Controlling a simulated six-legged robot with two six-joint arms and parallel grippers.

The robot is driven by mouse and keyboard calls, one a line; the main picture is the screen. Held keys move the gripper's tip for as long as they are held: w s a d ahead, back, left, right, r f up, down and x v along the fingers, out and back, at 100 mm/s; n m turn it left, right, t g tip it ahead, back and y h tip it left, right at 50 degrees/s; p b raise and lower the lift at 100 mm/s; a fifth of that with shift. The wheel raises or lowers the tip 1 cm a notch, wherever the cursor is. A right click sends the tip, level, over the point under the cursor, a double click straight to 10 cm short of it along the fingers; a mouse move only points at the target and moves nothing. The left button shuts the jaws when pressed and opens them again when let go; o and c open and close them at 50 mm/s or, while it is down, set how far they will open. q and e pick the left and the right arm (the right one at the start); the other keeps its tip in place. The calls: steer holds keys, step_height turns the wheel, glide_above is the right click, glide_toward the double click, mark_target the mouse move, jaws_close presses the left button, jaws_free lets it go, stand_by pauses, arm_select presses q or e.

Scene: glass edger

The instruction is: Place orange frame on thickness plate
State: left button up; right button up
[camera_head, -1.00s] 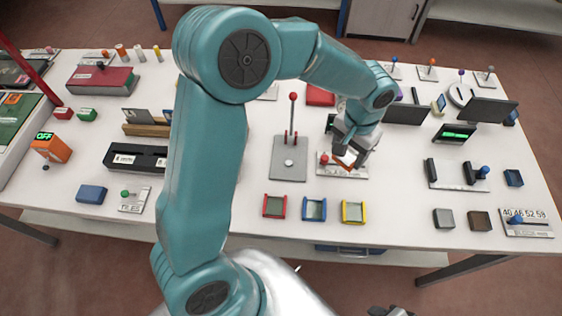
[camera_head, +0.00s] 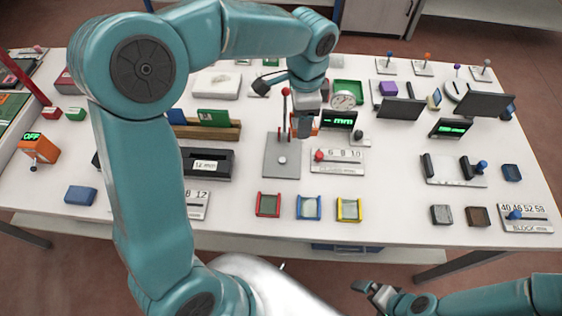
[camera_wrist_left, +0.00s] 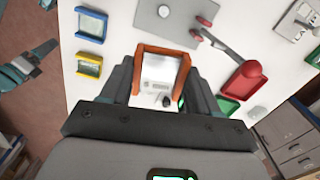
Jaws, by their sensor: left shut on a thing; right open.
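The orange frame (camera_wrist_left: 160,50) is between the fingers of my left gripper (camera_wrist_left: 160,85), which is shut on it. In the head view, my left gripper (camera_head: 304,128) is over the middle of the table, and a bit of orange shows beside its fingers. A silver plate (camera_wrist_left: 160,70) shows through the frame in the wrist view. I cannot tell whether the frame touches it. A display reading "-- mm" (camera_head: 338,119) stands just right of the gripper. No plate is clearly legible as the thickness plate. My right gripper (camera_head: 378,294) is open and empty below the table's front edge.
A grey plate with an upright red-knobbed lever (camera_head: 282,160) stands close by the left gripper. A numbered plate with a red knob (camera_head: 337,160) is in front. Red (camera_head: 268,205), blue (camera_head: 309,207) and yellow (camera_head: 349,210) frames line the front. Clear table lies right of the yellow frame.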

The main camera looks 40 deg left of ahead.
mark_target(281, 159)
arm_select(q)
steer(key=s+a+r+m+b, duration=0.25)
steer(key=a+r+m, duration=0.2)
steer(key=m, duration=0.65)
steer(key=f, duration=1.8)
steer(key=shift+d+f, duration=0.35)
steer(key=shift+f, duration=0.05)
steer(key=o, duration=1.1)
steer(key=shift+f, duration=0.1)
